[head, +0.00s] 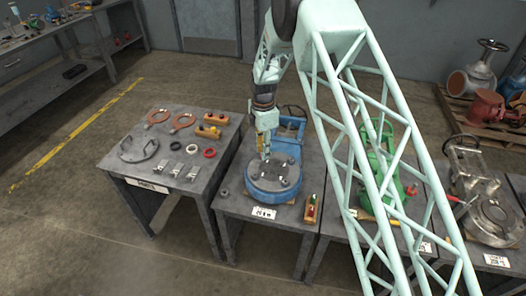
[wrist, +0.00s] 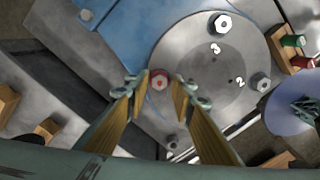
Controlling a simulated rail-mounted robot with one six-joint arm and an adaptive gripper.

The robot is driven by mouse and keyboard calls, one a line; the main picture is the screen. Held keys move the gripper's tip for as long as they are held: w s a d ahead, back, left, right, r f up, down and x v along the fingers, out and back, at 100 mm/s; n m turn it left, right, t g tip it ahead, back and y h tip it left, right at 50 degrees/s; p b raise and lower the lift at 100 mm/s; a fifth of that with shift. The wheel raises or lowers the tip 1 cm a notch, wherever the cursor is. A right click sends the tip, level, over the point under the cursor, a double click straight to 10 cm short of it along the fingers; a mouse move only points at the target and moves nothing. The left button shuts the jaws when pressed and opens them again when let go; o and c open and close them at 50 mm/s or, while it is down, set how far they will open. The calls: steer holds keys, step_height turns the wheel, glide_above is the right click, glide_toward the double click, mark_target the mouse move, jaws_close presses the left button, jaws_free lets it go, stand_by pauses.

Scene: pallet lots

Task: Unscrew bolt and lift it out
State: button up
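A blue round housing (head: 273,190) with a grey disc cover (wrist: 210,62) stands on the second table. A bolt with a red-marked head (wrist: 159,80) sits at the cover's left edge. My gripper (wrist: 159,86) is open, its two fingertips on either side of this bolt with gaps visible. In the head view my gripper (head: 264,153) points down over the cover; contact cannot be told.
A parts table (head: 122,171) on the left holds rings, clamps and small blocks. A wooden block with coloured pieces (head: 312,209) lies right of the housing. A green unit (head: 376,155) and a grey flanged valve (head: 490,213) stand on tables further right.

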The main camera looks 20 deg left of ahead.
steer(key=shift+m, duration=2.7)
steer(key=shift+s+m, duration=0.1)
steer(key=shift+m, duration=2.4)
steer(key=shift+c, duration=0.8)
jaws_close()
